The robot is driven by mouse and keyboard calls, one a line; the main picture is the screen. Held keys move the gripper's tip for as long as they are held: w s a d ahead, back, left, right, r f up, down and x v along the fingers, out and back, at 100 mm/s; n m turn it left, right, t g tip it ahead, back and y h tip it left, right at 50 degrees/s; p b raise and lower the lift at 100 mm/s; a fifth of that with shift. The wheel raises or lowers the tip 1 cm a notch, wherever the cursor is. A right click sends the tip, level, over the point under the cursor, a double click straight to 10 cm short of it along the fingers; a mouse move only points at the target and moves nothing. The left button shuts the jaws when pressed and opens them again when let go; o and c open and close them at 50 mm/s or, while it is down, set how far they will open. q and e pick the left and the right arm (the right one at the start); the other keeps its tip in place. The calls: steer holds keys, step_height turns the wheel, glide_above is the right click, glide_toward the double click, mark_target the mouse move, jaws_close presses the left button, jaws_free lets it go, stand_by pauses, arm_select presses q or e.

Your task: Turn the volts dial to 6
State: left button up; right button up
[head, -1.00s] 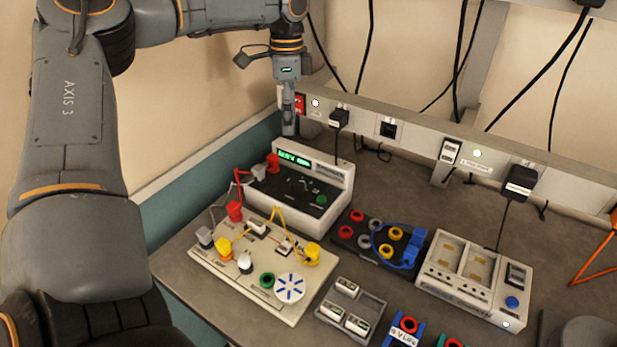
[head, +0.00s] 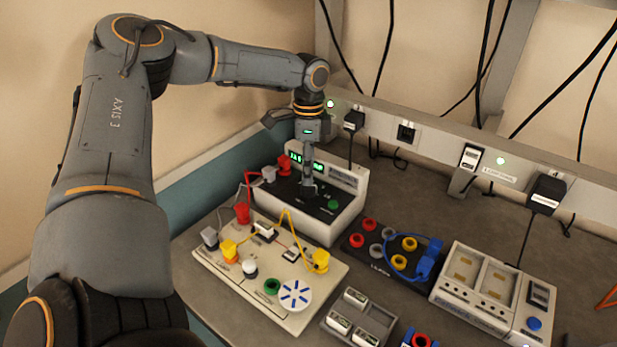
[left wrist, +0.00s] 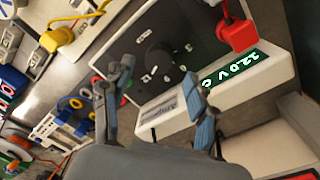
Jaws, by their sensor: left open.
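The power supply (head: 348,183) is a white box with a sloping black panel and a green display, at the back left of the bench. In the left wrist view its display (left wrist: 230,68) reads 12.0 V. The volts dial (left wrist: 158,62) is a round black knob with white marks around it; its exact setting is too blurred to tell. My left gripper (head: 308,186) points down over the panel and hides the dial in the head view. In the left wrist view the left gripper (left wrist: 160,70) is open, one finger on each side of the dial; contact cannot be told. My right gripper is not in view.
Red (head: 283,165) and grey plugs sit on the panel's left, with leads to the white circuit board (head: 210,262) in front. A green knob or socket (head: 333,205) is on the panel's right. A socket block (head: 355,243) and charger (head: 448,275) stand to the right.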

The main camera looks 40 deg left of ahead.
mark_target(309, 189)
arm_select(q)
steer(key=shift+s+d+f, duration=0.1)
steer(key=shift+f, duration=1.8)
steer(key=c, duration=1.2)
